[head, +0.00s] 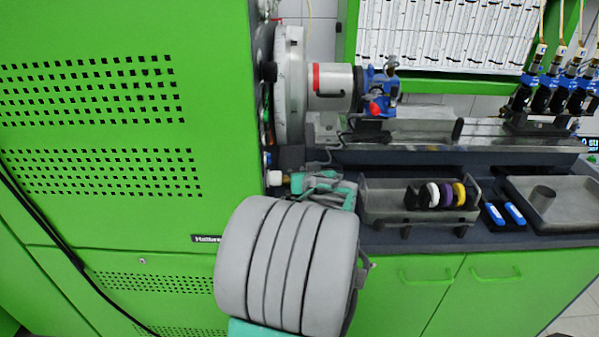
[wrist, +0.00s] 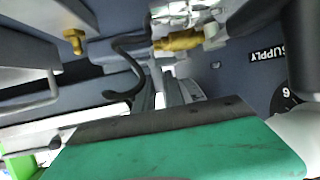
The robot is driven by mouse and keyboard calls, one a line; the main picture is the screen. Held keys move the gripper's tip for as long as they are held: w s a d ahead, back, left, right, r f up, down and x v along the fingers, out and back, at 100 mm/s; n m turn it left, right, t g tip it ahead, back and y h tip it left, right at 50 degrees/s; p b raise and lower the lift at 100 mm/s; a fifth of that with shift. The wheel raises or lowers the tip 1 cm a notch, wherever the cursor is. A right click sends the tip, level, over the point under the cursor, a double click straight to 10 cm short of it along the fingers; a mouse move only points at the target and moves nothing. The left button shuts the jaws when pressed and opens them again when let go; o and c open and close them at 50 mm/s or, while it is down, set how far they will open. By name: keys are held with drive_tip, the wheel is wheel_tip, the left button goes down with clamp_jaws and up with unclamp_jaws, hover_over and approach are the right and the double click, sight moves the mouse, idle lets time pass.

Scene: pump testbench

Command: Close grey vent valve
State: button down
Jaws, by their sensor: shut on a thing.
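My gripper (head: 312,184) is at the left end of the bench, close against the green cabinet's side, with its fingers pointing left. In the wrist view its teal body fills the bottom and the grey fingers (wrist: 168,92) reach up toward a brass fitting (wrist: 180,41). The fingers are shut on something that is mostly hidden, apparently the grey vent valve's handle. I cannot make out the valve's angle. In the head view, a small brass piece (head: 287,178) shows just left of the fingers.
The green cabinet (head: 100,150) stands close on the left. The grey tray of coloured rings (head: 433,195) lies to the right of my gripper, with blue-handled tools (head: 505,214) beyond. A black hooked hose (wrist: 126,72) and a second brass fitting (wrist: 75,41) are near the fingers.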

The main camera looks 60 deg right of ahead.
drive_tip(key=c, duration=1.4)
unclamp_jaws()
drive_tip(key=shift+s, duration=0.1)
drive_tip(key=v, duration=0.7)
drive_tip(key=shift+a+r, duration=0.2)
drive_tip(key=shift+a, duration=0.05)
drive_tip(key=shift+s, duration=0.1)
drive_tip(key=shift+c, duration=0.4)
